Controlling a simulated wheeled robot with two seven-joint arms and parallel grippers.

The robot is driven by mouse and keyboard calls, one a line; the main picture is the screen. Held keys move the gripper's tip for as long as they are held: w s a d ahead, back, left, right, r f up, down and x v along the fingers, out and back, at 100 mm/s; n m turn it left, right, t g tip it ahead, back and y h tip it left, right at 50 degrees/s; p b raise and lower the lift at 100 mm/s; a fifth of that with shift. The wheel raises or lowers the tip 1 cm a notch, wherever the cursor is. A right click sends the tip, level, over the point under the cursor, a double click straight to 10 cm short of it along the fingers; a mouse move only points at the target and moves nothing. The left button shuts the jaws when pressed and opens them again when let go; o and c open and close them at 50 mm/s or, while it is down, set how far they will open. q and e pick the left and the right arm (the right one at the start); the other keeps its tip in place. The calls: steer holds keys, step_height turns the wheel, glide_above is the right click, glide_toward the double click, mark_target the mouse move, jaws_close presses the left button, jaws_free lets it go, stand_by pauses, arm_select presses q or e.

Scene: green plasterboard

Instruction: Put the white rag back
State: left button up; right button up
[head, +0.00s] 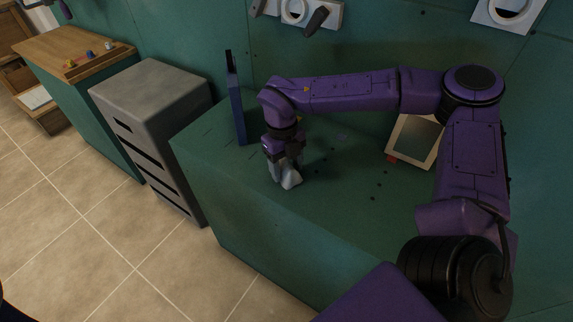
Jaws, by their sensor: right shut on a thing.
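The white rag (291,179) is a small crumpled light-grey and white cloth at the green counter. My right gripper (284,163) is shut on it and points down over the left part of the counter. The rag hangs below the fingers; I cannot tell whether it touches the counter top. My left gripper does not show in the head view.
The green counter (340,215) carries an upright blue panel (238,115) left of my right gripper and a framed white item (415,138) at the right. A grey drawer cabinet (150,95) and a wood-topped counter (65,45) stand to the left. Tiled floor is clear in front.

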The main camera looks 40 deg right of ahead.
steer(key=o, duration=0.9)
steer(key=shift+o, duration=0.2)
step_height(320, 180, up, 12)
steer(key=w, duration=0.1)
steer(key=shift+w, duration=0.4)
